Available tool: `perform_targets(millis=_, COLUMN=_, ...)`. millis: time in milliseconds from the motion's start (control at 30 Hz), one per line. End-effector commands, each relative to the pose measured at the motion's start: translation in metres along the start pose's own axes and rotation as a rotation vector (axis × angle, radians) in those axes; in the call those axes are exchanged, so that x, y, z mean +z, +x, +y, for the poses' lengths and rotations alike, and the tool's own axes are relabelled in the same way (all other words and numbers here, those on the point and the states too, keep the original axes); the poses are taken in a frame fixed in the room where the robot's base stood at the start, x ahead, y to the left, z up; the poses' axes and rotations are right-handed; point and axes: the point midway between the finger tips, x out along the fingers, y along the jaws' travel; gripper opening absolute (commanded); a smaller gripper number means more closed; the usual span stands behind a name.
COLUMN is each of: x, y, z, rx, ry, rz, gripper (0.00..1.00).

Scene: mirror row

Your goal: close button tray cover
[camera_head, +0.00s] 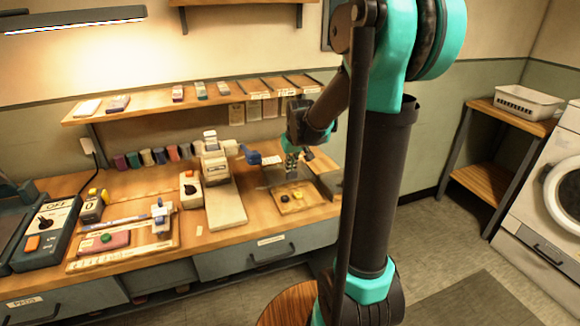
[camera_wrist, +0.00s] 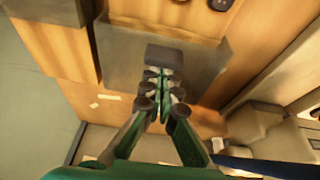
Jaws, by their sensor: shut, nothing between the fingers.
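The button tray (camera_head: 312,203) is a shallow wooden tray at the right end of the workbench, with dark and yellow buttons in it. Its inside is visible from above in the head view. The cover (camera_wrist: 120,48) looks like a grey, see-through panel with a dark block (camera_wrist: 168,55) at its edge in the wrist view. In the head view the cover is faint and partly behind my gripper. My gripper (camera_head: 291,170) is shut and empty above the tray's back side. In the wrist view my gripper's fingertips (camera_wrist: 160,78) are at the dark block; contact is unclear.
A press-like machine (camera_head: 214,160) with a blue handle stands left of the tray. A shelf (camera_head: 150,105) with small boxes and hanging cards runs behind. Drawers (camera_head: 265,250) are under the bench front. A stand with a white basket (camera_head: 527,103) and a washer are at the right.

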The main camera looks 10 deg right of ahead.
Motion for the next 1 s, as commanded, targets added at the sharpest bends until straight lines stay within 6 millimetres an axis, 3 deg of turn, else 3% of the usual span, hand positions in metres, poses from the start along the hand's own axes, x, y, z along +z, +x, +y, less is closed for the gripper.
perform_targets(millis=600, x=0.099, y=-0.035, z=0.0, rx=0.001, ry=0.001, rz=-0.001, gripper=0.0)
perform_targets(millis=1000, x=0.112, y=-0.038, z=0.0, rx=0.0, ry=0.0, rz=-0.007, gripper=0.0)
